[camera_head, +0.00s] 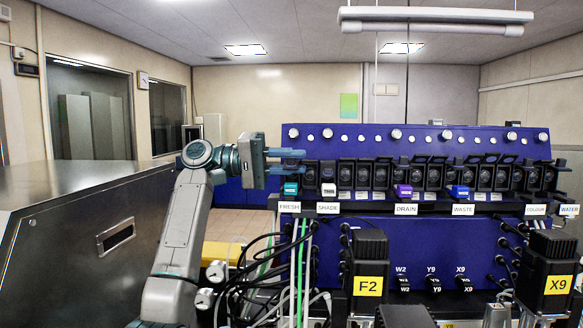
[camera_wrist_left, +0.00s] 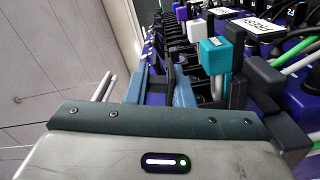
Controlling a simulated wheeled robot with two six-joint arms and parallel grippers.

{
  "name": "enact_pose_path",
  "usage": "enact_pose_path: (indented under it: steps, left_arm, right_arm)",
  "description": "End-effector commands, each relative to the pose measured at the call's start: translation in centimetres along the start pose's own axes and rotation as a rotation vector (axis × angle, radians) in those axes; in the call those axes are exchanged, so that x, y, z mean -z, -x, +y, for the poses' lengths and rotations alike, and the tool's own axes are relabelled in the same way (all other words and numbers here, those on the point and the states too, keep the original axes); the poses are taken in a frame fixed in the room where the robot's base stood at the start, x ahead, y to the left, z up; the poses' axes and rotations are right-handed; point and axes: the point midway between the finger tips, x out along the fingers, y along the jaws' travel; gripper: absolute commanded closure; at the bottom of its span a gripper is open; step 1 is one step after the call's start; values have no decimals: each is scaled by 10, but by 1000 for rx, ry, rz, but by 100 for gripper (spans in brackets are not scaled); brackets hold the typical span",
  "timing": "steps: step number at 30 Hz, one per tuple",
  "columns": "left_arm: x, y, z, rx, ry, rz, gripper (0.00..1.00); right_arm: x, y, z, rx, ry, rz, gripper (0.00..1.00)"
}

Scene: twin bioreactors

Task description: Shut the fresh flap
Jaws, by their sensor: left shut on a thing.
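The fresh valve (camera_head: 289,188) has a teal block and stands above the FRESH label (camera_head: 289,207), at the left end of a row of black valves. My left gripper (camera_head: 291,161) reaches in from the left with its fingertips just above the teal block. It is shut on the fresh flap, a dark part mostly hidden by the fingers, so its angle cannot be told. In the left wrist view, my left gripper (camera_wrist_left: 163,88) has its two blue-grey fingers around a dark piece, beside the teal block (camera_wrist_left: 215,56). My right gripper is not in view.
The white SHADE block (camera_head: 328,190) stands close to the right. Farther along are the purple DRAIN block (camera_head: 403,191) and blue WASTE block (camera_head: 460,191). Green and white tubes (camera_head: 300,260) and black cables hang below. A metal cabinet (camera_head: 80,240) fills the left.

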Motion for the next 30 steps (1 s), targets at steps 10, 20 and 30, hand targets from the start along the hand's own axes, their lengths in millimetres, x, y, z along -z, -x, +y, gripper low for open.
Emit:
enact_pose_path:
  steps: [10, 20, 30]
  left_arm:
    - [-4, 0, -5, -3, -312, 4, 100]
    - [-4, 0, -10, -2, -625, 4, 100]
    - [-3, 0, -15, -2, -938, 3, 100]
  right_arm:
    - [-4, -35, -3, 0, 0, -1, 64]
    - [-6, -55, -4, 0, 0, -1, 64]
    - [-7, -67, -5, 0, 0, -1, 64]
